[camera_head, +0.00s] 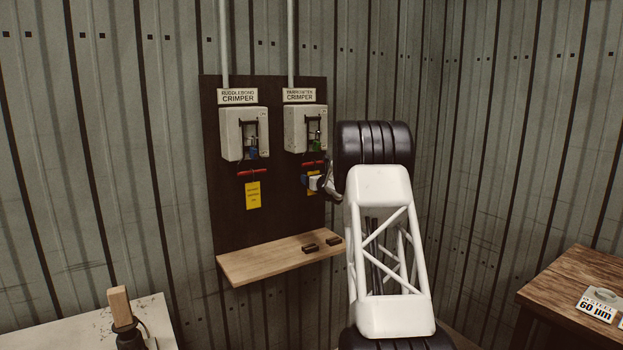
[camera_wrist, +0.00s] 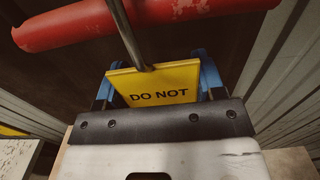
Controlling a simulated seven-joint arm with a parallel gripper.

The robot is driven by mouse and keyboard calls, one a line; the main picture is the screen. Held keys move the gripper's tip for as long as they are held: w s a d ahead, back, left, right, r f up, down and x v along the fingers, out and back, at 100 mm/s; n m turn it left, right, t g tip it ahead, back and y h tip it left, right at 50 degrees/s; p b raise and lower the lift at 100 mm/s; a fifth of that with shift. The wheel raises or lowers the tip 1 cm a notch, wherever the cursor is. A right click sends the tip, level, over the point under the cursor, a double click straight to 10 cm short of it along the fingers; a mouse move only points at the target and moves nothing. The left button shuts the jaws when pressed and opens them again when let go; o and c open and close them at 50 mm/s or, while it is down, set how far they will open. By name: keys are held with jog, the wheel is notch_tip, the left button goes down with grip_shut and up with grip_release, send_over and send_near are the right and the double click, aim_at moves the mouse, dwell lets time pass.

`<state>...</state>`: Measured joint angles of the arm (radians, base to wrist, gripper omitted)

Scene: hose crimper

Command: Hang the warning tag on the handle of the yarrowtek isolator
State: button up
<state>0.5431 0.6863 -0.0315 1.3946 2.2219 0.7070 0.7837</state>
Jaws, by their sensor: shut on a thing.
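The yarrowtek isolator (camera_head: 305,129) is the right grey-white box on the dark board, under a label partly legible as a crimper. Its red handle (camera_head: 312,163) sticks out below the box; a red bar fills the top of the wrist view (camera_wrist: 60,32). My gripper (camera_head: 318,183) is just below this handle, shut on the yellow warning tag (camera_wrist: 155,84), which reads "DO NOT". The tag shows only partly in the head view. A metal rod (camera_wrist: 130,38) rises from the tag's top edge and crosses in front of the red bar. Whether it hooks over the bar cannot be told.
The left isolator (camera_head: 243,133) has its own red handle (camera_head: 252,172), with a yellow tag (camera_head: 253,195) below it. A wooden shelf (camera_head: 262,262) with two small dark items juts out beneath. A wooden table (camera_head: 575,285) stands right, a pale table (camera_head: 80,325) left.

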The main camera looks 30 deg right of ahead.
dwell(0.3)
jog(key=o, duration=1)
jog(key=shift+c, duration=0.2)
jog(key=shift+s, duration=0.15)
jog(key=s, duration=0.7)
jog(key=shift+s, duration=0.25)
